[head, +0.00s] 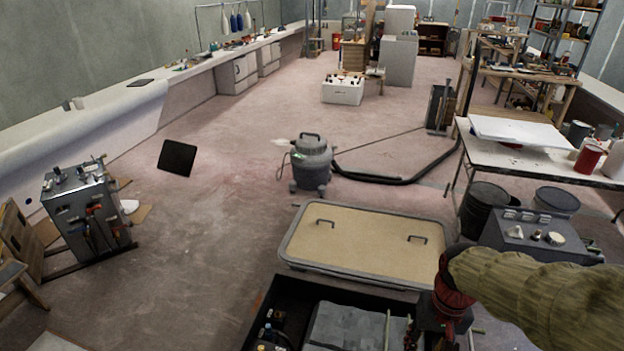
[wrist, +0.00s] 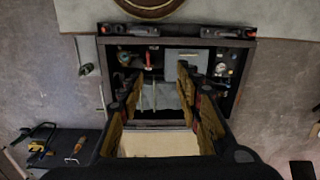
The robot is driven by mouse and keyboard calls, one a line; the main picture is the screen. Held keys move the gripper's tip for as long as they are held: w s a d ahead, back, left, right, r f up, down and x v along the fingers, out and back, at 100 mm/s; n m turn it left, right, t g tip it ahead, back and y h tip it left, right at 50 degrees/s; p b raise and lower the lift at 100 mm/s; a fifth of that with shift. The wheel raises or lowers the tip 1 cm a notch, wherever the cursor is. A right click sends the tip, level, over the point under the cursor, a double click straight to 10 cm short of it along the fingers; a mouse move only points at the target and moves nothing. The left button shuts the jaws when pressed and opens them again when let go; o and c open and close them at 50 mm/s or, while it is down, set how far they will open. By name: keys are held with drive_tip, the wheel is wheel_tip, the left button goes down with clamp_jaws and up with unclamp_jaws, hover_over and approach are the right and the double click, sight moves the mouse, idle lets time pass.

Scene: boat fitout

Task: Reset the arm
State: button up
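My arm comes in from the right in the head view, in an olive sleeve with a red part at its end. My gripper (head: 440,328) hangs over the right part of a dark open box at the bottom edge; its fingertips are hard to make out there. In the wrist view, my gripper (wrist: 160,82) has its two yellow-brown fingers wide apart, with nothing seen between them. The same open box (wrist: 248,75) lies beyond the fingertips, with tools and a grey piece inside.
A beige-topped lid with two handles (head: 362,245) lies behind the box. A vacuum (head: 312,163) with its hose stands farther back. A white-topped table (head: 485,160) and buckets (head: 484,205) are at the right. A tool-hung grey cabinet (head: 85,212) stands left.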

drive_tip(key=s+a+r+n+t, duration=0.1)
drive_tip(key=s+a+r+t, duration=0.1)
drive_tip(key=r, duration=0.6)
drive_tip(key=s+a+r+n+t+p, duration=0.1)
drive_tip(key=s+a+r+t, duration=0.2)
drive_tip(key=r, duration=0.5)
drive_tip(key=shift+s+t, duration=0.5)
drive_tip(key=shift+s, duration=0.05)
drive_tip(key=shift+r, duration=0.15)
